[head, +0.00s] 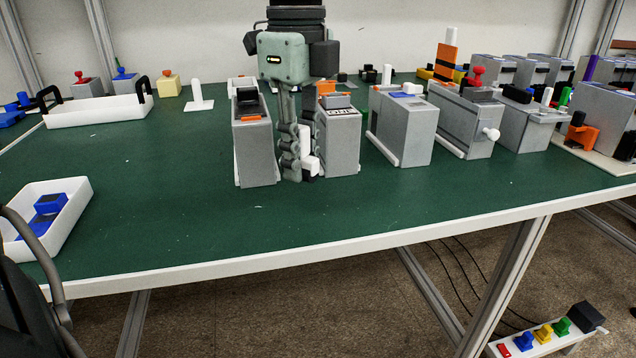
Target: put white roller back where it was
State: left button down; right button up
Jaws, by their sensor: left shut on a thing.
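My left gripper (298,168) points down between two grey box units and is shut on a small white piece, which looks like the white roller (311,165). The gripper fingers partly hide the roller, so its full shape cannot be told. The roller is low, in front of the grey unit with the orange and grey top (343,145). I cannot tell whether it touches that unit or the table. The other grey unit (253,150), with a black top part, stands just left of the gripper. My right gripper is not in view.
More grey units (403,130) stand in a row to the right; one has a protruding white knob (490,134). A white tray (62,205) with a blue part is at the left. The green tabletop (160,215) is clear at front left.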

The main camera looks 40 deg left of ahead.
aim_at(317, 209)
pick_arm(q)
jog(key=shift+w+d+f, duration=0.6)
jog(key=shift+w, duration=0.25)
jog(key=shift+d+f, duration=0.1)
jog(key=shift+f, duration=0.15)
notch_tip(317, 209, down, 3)
jog(key=shift+f, duration=0.15)
jog(key=shift+w+f, duration=0.1)
jog(key=shift+f, duration=0.05)
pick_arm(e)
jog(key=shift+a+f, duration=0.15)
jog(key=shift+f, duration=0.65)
pick_arm(q)
jog(key=shift+f, duration=0.1)
jog(key=shift+f, duration=0.1)
jog(key=c, duration=1.5)
grip_release()
jog(key=shift+o, duration=0.7)
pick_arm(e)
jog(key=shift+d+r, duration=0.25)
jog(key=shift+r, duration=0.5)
